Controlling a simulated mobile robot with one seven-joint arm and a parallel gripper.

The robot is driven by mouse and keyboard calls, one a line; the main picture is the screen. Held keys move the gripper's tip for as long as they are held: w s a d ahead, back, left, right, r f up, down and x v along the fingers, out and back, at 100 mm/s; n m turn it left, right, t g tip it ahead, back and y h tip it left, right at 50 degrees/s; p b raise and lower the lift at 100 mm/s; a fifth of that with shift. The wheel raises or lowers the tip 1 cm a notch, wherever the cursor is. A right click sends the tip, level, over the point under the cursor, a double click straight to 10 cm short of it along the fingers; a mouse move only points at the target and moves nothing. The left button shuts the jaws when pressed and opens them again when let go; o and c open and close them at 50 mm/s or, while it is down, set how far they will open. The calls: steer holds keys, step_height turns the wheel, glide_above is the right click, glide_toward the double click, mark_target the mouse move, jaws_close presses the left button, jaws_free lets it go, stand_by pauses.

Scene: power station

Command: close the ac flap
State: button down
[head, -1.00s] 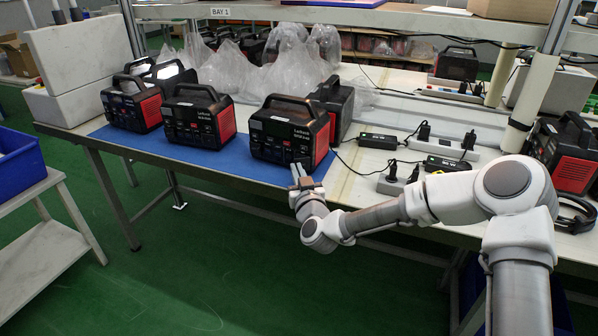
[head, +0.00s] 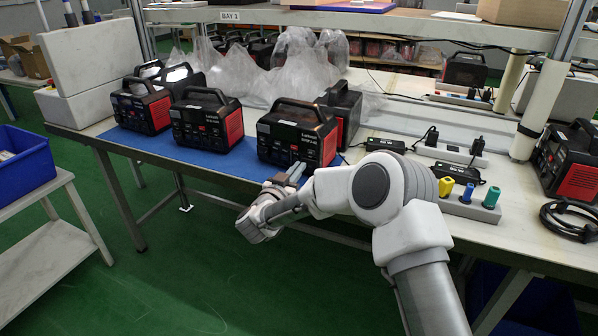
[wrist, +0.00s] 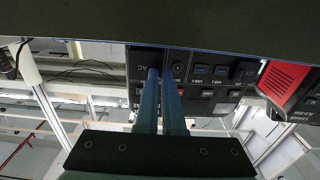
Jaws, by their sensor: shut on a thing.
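The nearest power station (head: 322,150), black with a red side and a carry handle, stands upright on the blue mat at its front edge. My gripper (head: 295,172) is at the lower part of its front face. In the wrist view, my gripper's two blue-grey fingers (wrist: 161,72) run close together up to the front panel (wrist: 210,72), beside the AC marking and the round socket. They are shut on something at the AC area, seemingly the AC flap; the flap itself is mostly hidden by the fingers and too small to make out.
More power stations (head: 207,122) stand to the left on the blue mat (head: 222,164). Clear plastic bags (head: 298,75) lie behind. A socket strip (head: 470,208) with coloured plugs and cabled adapters are to the right, close to my arm. The green floor in front is free.

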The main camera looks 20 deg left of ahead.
steer(key=shift+w+a+m+h, duration=0.2)
steer(key=shift+m+h, duration=0.3)
steer(key=shift+h, duration=0.3)
steer(key=c, duration=1)
jaws_free()
steer(key=s+a+p, duration=0.1)
steer(key=s, duration=0.4)
steer(key=s+a+p, duration=0.1)
steer(key=s, duration=0.5)
steer(key=s+a+p, duration=0.1)
steer(key=s, duration=0.5)
steer(key=shift+p, duration=0.4)
